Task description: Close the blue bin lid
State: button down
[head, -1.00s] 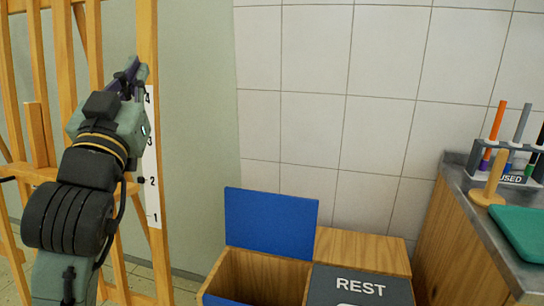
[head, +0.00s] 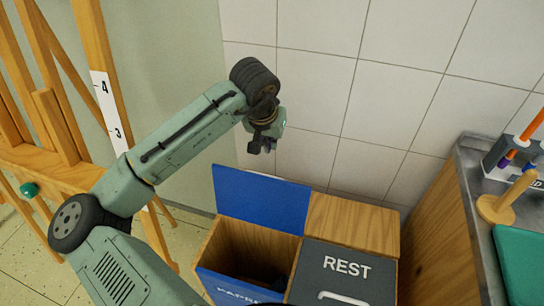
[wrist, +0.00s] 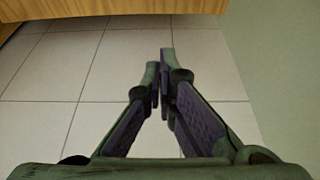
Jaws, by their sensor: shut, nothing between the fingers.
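The blue bin lid (head: 262,203) stands open, raised upright at the back of the wooden bin. Below it the bin's compartment (head: 248,256) is open, with something dark inside at the bottom. The bin's blue front, with partly cut-off lettering, shows at the lower edge. My gripper (head: 262,148) is above and behind the upper edge of the lid, near the tiled wall, apart from the lid as far as I can tell. In the wrist view my gripper (wrist: 160,75) is shut and empty, its fingertips together in front of wall tiles.
A grey lid marked REST (head: 347,268) with a handle is shut, right of the open compartment. A wooden easel (head: 45,125) stands at left.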

notch_tip(320, 180, down, 7)
jog(key=s+p, duration=0.1)
jog(key=p, duration=0.1)
jog(key=shift+a+r, duration=0.2)
jog(key=shift+s, duration=0.1)
dwell(0.4)
